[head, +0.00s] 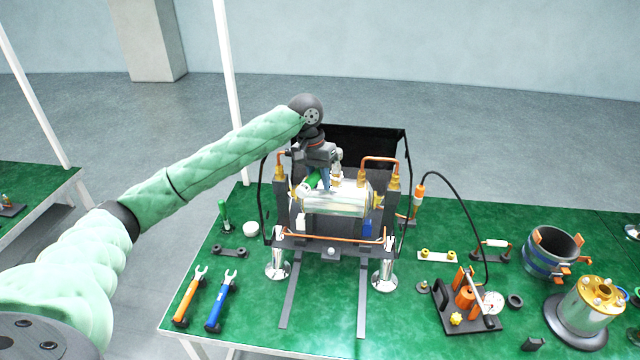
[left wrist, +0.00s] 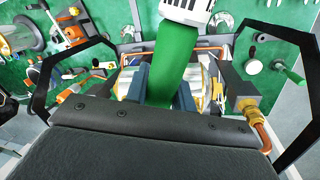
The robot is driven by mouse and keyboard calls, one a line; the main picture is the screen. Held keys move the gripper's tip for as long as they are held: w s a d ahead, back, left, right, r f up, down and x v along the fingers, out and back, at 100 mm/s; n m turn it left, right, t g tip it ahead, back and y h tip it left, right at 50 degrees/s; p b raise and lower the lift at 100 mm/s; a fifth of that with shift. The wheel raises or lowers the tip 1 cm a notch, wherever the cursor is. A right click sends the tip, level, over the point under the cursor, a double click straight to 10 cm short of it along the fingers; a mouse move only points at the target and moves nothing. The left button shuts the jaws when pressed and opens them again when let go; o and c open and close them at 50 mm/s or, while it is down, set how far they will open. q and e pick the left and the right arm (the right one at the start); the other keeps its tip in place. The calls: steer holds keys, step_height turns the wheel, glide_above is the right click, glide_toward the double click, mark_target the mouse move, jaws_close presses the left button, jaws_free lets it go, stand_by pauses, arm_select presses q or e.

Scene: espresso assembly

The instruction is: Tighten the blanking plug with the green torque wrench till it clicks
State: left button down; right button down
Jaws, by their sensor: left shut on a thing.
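My left gripper (head: 323,178) is over the silvery boiler (head: 340,203) in the machine frame. It is shut on the green torque wrench (head: 312,184), whose handle is mostly hidden by the gripper in the head view. In the left wrist view, the thick green handle of the torque wrench (left wrist: 176,62) runs between the fingers of my left gripper (left wrist: 165,88), and a white scaled collar shows at the top edge. The wrench's working end is hidden. I cannot make out the blanking plug or whether the wrench touches it. My right gripper is not in view.
Copper pipes with brass fittings (head: 380,163) and a dark panel (head: 370,142) stand close around the boiler. An orange wrench (head: 188,300) and a blue wrench (head: 220,303) lie at the front left.

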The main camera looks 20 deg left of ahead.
arm_select(q)
steer(key=shift+r, duration=2.4)
